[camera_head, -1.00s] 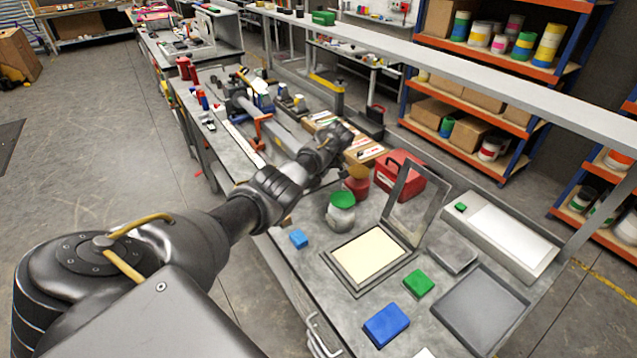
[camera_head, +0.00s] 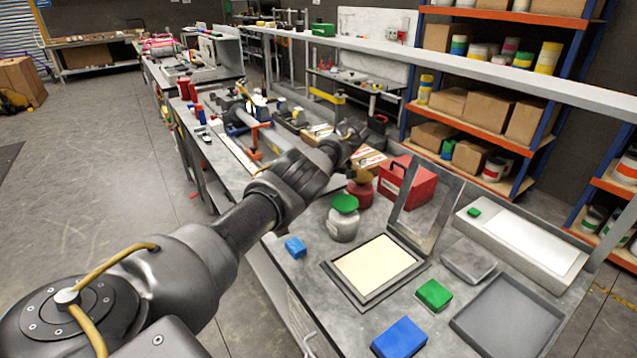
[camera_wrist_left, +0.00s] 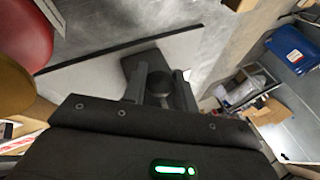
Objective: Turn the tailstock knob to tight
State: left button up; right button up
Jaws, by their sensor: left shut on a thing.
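My left arm reaches from the lower left across the bench in the head view, and my left gripper (camera_head: 351,133) is at its far end, above the bench beyond the red pot. In the left wrist view my left gripper (camera_wrist_left: 160,92) has its two fingers close on either side of a dark rounded knob (camera_wrist_left: 158,82). The knob sits at a dark block beside a pale flat strip. I take it for the tailstock knob; its marking and turn position cannot be read. In the head view the arm and gripper hide it. My right gripper is not in view.
Near the gripper stand a red pot (camera_head: 361,190), a grey pot with a green lid (camera_head: 343,222) and a red case (camera_head: 409,184). A framed screen (camera_head: 410,205) stands upright on the bench. A long grey rail (camera_head: 470,70) runs above the bench's far side.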

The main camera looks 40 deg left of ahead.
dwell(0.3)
pick_arm(q)
jog(key=o, duration=0.9)
jog(key=shift+f, duration=0.1)
jog(key=p+v, duration=1)
jog(key=v, duration=0.1)
jog(key=shift+p, duration=0.35)
jog(key=shift+w+f, duration=0.1)
